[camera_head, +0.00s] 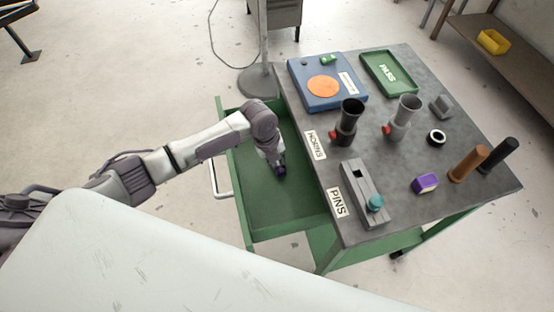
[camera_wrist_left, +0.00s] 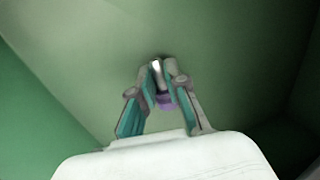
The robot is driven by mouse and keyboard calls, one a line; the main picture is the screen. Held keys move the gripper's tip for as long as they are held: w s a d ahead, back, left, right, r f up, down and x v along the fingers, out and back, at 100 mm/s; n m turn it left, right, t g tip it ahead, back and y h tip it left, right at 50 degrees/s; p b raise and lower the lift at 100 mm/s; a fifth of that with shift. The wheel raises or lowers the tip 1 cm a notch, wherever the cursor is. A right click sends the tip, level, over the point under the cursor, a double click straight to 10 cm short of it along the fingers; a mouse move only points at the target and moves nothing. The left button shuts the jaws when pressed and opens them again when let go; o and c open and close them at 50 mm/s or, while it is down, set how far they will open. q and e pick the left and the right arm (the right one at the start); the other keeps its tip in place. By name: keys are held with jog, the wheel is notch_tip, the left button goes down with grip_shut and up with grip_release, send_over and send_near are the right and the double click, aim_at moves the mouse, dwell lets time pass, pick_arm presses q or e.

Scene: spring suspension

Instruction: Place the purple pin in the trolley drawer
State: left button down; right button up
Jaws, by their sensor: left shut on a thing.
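The green trolley drawer (camera_head: 285,222) is pulled open on the left side of the trolley. My left gripper (camera_head: 281,171) reaches down over the inside of the drawer, near the trolley's edge. In the left wrist view my left gripper (camera_wrist_left: 160,88) is shut on the purple pin (camera_wrist_left: 165,103), which has a purple part and a pale metal shank. The fingers hide part of the pin. I cannot tell whether the pin touches the drawer floor. My right gripper is not in view.
The grey trolley top (camera_head: 400,230) carries a pin block (camera_head: 357,192) with a teal-headed pin (camera_head: 375,203), two horns, a purple block (camera_head: 424,183), brown and black cylinders, a blue fixture (camera_head: 310,92) and a green PASS tray (camera_head: 405,88). The rest of the drawer looks empty.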

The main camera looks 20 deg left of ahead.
aim_at(269, 169)
pick_arm(q)
jog(key=c, duration=1.2)
grip_release()
jog(key=shift+f, duration=0.1)
jog(key=p+v, duration=0.1)
jog(key=v, duration=1.1)
jog(key=shift+d, duration=0.1)
